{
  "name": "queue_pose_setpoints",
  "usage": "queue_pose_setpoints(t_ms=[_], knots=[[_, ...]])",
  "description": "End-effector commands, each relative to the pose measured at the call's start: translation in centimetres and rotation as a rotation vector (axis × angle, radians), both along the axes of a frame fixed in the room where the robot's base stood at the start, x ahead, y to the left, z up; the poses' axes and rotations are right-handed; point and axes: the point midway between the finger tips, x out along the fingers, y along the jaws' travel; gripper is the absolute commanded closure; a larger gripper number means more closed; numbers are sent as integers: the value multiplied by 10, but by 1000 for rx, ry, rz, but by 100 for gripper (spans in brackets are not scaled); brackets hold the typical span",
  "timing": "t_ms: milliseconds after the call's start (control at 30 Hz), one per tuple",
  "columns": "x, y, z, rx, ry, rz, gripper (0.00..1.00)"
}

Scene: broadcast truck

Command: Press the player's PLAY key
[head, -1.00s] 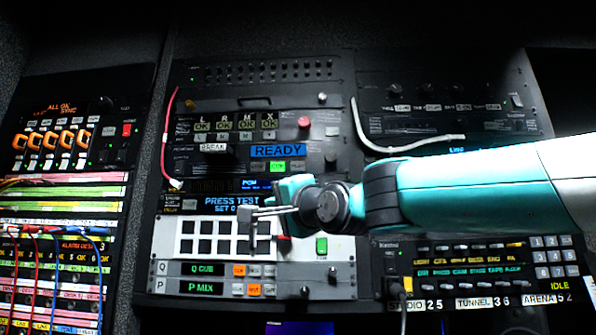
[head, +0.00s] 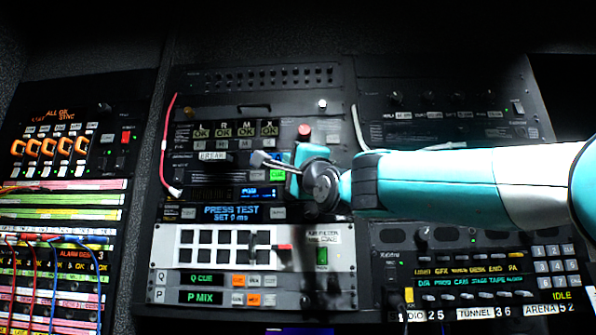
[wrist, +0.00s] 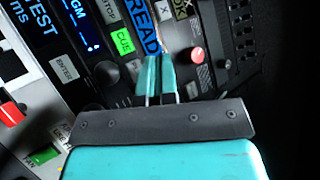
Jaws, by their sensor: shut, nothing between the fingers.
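The player is the panel unit with the blue READY display (wrist: 146,28), partly covered by my fingers in the wrist view. Its green-lit CUE key (head: 277,174) also shows in the wrist view (wrist: 122,41), with a STOP key (wrist: 108,10) beside it. The PLAY key cannot be made out in the head view behind my gripper (head: 259,159). My gripper is shut and empty, its tips over the display's end; contact cannot be told.
A red knob (head: 304,131) sticks out just above my gripper. Below are the PRESS TEST display (head: 231,212) and a white panel (head: 170,245) of black keys. A pale cable (head: 357,128) hangs to the right, near my arm.

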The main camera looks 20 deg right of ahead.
Motion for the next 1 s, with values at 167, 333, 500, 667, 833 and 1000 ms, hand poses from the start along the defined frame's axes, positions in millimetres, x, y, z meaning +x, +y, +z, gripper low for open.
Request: queue_pose_setpoints(t_ms=[167, 333, 500, 667, 833, 1000], knots=[[26, -11, 5, -1, 3, -2, 100], [46, -19, 2, 0, 1, -1, 100], [58, -24, 1, 0, 0, 0, 100], [61, -26, 1, 0, 0, 0, 100], [62, -26, 0, 0, 0, 0, 100], [62, -26, 0, 0, 0, 0, 100]])
